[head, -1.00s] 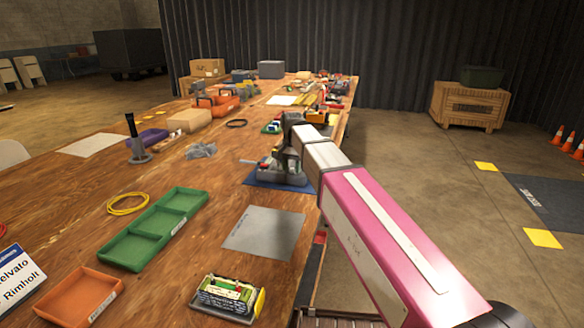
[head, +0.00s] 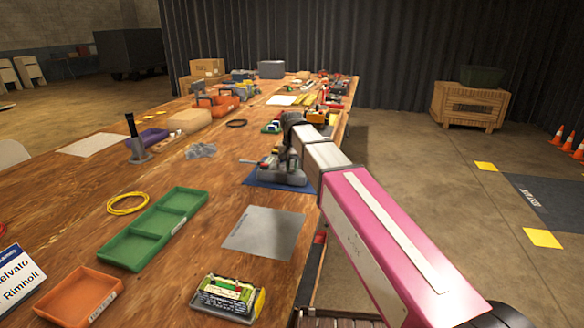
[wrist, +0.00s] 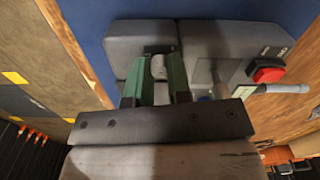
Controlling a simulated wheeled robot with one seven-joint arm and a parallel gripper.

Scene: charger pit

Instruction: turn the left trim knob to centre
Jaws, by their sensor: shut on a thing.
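A grey control unit (wrist: 211,48) with a red button (wrist: 268,72) and a pale lever (wrist: 287,88) sits on a blue mat (wrist: 95,20). In the head view the unit (head: 292,178) stands at the bench's right edge, partly behind my arm. My gripper (wrist: 157,75) has green fingers that reach down to the unit. They are shut on a small light-grey knob (wrist: 158,67) in a dark recess. No pointer or scale mark on the knob shows, so its angle cannot be told. Which side's knob it is cannot be told either.
On the bench (head: 105,170), a grey sheet (head: 263,232), a green tray (head: 152,228), an orange tray (head: 80,297) and a small terminal box (head: 228,298) lie nearer. A dark upright stand (head: 136,140) is to the left. Several items crowd the far end.

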